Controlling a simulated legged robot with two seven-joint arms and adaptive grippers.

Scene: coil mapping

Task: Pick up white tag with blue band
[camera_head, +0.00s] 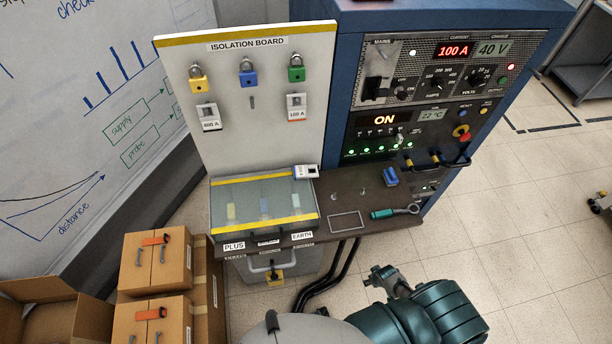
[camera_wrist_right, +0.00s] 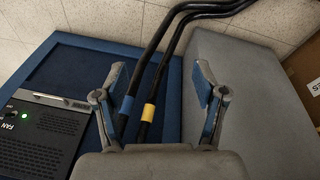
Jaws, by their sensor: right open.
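A white tag (camera_head: 306,171) with a grey part and a dark, bluish end lies at the back right corner of the clear-lidded box, below the isolation board. Its band is too small to make out surely. My right gripper (camera_head: 383,278) is in front of and below the shelf, apart from the tag. In the right wrist view my right gripper (camera_wrist_right: 157,72) is open and empty, with black cables (camera_wrist_right: 150,90) beyond its fingers. The tag does not show there. My left gripper is not in view.
The isolation board (camera_head: 247,140) carries padlocks and two hanging tags (camera_head: 209,117). The clear-lidded box (camera_head: 265,205) stands on the dark shelf (camera_head: 345,187) with a blue piece (camera_head: 390,176) and a green-handled tool (camera_head: 393,212). A blue cabinet (camera_head: 340,65) stands behind; cartons (camera_head: 155,262) stand left.

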